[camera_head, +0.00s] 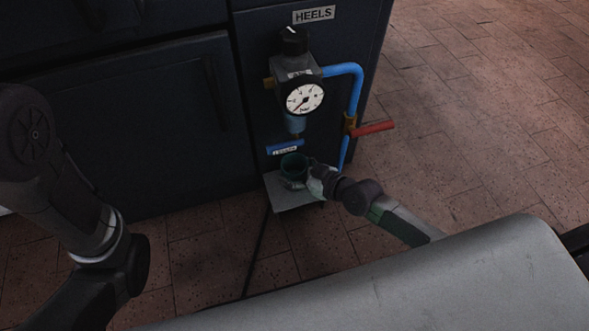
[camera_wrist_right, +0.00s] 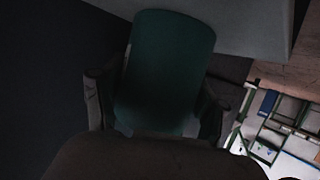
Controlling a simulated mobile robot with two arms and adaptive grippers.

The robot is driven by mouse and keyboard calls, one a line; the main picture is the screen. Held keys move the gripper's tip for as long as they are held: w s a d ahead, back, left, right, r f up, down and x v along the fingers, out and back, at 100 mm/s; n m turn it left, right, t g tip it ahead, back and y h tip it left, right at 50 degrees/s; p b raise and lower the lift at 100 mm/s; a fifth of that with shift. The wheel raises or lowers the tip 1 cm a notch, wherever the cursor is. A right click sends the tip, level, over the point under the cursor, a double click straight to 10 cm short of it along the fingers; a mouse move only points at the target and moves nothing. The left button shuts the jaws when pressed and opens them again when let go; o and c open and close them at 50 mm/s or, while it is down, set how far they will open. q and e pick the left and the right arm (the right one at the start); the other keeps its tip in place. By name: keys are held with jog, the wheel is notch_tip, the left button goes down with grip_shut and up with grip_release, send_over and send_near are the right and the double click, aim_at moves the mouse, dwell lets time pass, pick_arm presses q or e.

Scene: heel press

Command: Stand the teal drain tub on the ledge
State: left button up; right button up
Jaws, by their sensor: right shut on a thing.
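The teal drain tub (camera_head: 294,165) is upright with its open top facing up, at the grey ledge (camera_head: 296,197) on the front of the dark cabinet. My right gripper (camera_head: 308,178) comes in from the right and is shut on the tub's side. In the right wrist view the tub (camera_wrist_right: 165,70) stands between the two fingers (camera_wrist_right: 155,115), with the ledge (camera_wrist_right: 250,25) close behind it. I cannot tell whether the tub's base touches the ledge. My left arm is at the left of the head view; its gripper does not show.
Above the tub hang a round pressure gauge (camera_head: 305,98) and a blue label (camera_head: 285,148). A blue pipe (camera_head: 357,85) with a red lever (camera_head: 373,128) runs down to the right. A grey surface (camera_head: 420,285) fills the lower right. The brick floor is open at the right.

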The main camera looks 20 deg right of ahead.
jog(key=o, duration=1.1)
jog(key=shift+f, duration=0.1)
jog(key=shift+s+d, duration=0.1)
jog(key=shift+s, duration=0.05)
jog(key=v, duration=1.1)
jog(key=shift+s+d+r, duration=0.15)
jog(key=shift+s+r, duration=0.15)
